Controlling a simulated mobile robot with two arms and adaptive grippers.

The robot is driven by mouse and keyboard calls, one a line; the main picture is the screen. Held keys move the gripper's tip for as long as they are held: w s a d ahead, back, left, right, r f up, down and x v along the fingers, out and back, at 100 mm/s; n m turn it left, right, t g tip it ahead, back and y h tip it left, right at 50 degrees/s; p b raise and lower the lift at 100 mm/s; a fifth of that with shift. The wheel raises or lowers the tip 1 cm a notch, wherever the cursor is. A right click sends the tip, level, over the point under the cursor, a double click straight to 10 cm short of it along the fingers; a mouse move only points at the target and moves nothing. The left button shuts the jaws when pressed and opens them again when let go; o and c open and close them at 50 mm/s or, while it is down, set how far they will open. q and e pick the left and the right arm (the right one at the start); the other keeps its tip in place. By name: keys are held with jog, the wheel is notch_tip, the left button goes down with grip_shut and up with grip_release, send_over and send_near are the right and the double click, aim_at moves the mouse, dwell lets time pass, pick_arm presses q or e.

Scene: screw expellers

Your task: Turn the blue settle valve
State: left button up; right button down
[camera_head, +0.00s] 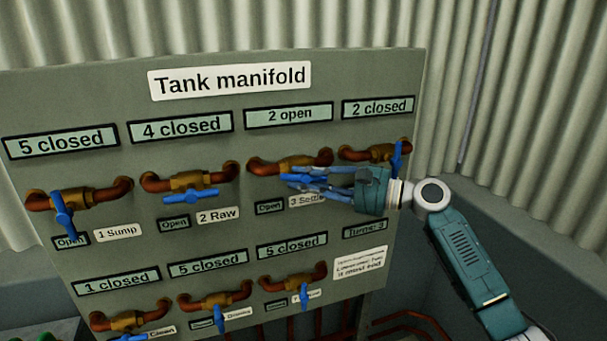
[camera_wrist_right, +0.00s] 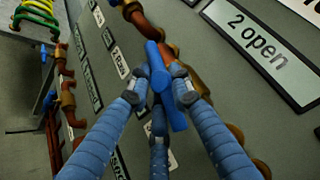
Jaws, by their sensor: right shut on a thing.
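The settle valve is the third in the top row of the grey Tank manifold panel (camera_head: 232,112), beside the partly covered label "3 Settle" (camera_head: 306,200). Its display (camera_head: 289,115) reads "2 open". Its blue handle (camera_wrist_right: 166,85) shows in the right wrist view between the fingers. My right gripper (camera_head: 297,181) reaches in from the right and is shut on this handle, with its blue fingers around it. In the head view the fingers hide most of the handle. The brass valve body (camera_head: 297,162) sits just above them on a copper pipe. My left gripper is out of view.
Another blue handle (camera_head: 396,158) is close above my right wrist, under the "2 closed" display (camera_head: 377,107). The 2 Raw handle (camera_head: 192,196) is to the left. Lower valves, including one handle (camera_head: 304,295), sit below. Corrugated wall (camera_head: 500,100) stands behind.

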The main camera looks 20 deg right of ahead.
jog(key=shift+d+r+n+g+h+p, duration=0.15)
jog(key=shift+n+g+h+p, duration=0.15)
jog(key=shift+n+h+p, duration=0.4)
jog(key=shift+p, duration=0.4)
jog(key=shift+f, duration=0.2)
jog(key=c, duration=1.5)
grip_release()
jog(key=v, duration=1.2)
jog(key=shift+w+r, duration=0.1)
jog(key=shift+r, duration=0.15)
